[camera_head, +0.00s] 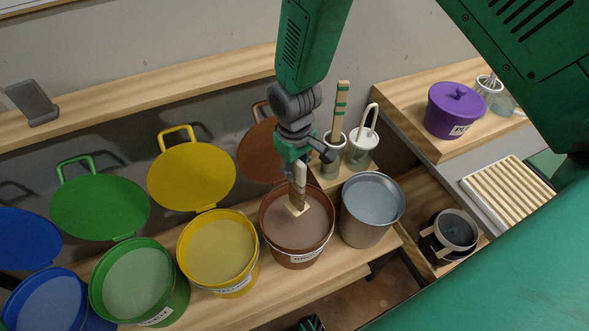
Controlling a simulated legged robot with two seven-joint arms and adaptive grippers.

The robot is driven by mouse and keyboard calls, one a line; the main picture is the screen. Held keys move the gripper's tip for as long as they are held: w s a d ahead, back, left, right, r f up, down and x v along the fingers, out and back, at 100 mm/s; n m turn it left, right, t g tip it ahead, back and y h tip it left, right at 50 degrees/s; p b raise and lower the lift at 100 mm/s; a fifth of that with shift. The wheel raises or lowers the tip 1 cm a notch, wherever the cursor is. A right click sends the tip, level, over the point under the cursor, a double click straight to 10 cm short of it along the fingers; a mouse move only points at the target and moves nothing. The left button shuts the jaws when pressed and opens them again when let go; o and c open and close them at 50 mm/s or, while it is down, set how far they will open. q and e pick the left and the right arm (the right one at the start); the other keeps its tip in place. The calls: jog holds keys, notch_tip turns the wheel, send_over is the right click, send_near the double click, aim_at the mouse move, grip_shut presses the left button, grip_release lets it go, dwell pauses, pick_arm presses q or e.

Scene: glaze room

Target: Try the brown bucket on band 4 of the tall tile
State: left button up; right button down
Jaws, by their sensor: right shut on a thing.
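The brown bucket (300,258) stands open on the wooden bench, with greyish-brown glaze inside. Its brown lid (256,152) is tipped up behind it, partly hidden by my arm. My right gripper (299,163) is above this bucket, pointing down, shut on a narrow upright tile (298,196). The tile has pale and brown parts, and its pale lower end is over the glaze inside the rim. I cannot tell whether it touches the glaze. The tile's separate bands are too small to count. My left gripper is not in view.
Yellow (240,284), green (180,300) and blue (82,318) open buckets stand left. A grey pail (365,234) of bluish liquid stands close right. Behind it are a green-banded stick (341,102) in a cup and a handled cup (364,153). A purple pot (450,118) stands farther right.

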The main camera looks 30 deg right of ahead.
jog(key=shift+r+p, duration=0.4)
jog(key=shift+r, duration=0.4)
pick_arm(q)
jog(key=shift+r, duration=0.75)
pick_arm(e)
jog(key=shift+f, duration=0.1)
